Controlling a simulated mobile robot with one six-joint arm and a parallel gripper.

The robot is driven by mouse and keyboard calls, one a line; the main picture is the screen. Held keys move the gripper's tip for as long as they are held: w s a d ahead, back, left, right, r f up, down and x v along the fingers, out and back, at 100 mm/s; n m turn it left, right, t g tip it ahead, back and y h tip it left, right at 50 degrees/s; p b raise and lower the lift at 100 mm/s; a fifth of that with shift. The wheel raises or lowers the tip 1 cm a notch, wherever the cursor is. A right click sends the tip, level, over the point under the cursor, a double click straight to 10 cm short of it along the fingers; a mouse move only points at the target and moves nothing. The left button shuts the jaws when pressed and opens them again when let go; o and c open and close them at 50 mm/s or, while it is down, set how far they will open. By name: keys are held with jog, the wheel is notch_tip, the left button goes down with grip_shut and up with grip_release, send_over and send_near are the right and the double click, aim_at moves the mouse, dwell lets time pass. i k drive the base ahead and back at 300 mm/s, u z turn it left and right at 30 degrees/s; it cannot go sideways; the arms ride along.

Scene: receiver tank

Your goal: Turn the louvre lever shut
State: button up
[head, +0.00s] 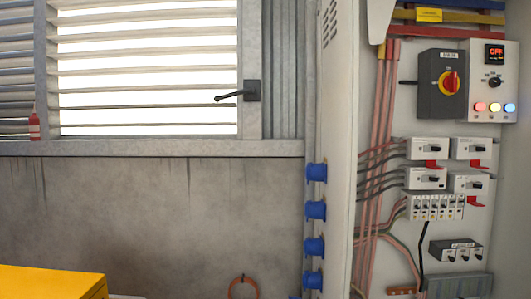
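The louvre lever (231,95) is a dark handle on a square dark plate, mounted on the right post of the louvre frame. It points left and slightly down, close to horizontal. The louvre slats (148,73) in the middle bay stand apart, with bright light between them. My gripper is not in the head view.
An open electrical cabinet (338,150) with switches and wires stands on the right. Several blue sockets (315,210) run down its side. A yellow box (50,283) is at the lower left. A small red extinguisher (34,126) stands on the left ledge.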

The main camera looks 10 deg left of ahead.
aim_at(251, 88)
jog(key=u, duration=0.55)
jog(key=i, duration=2.1)
jog(key=u, duration=0.5)
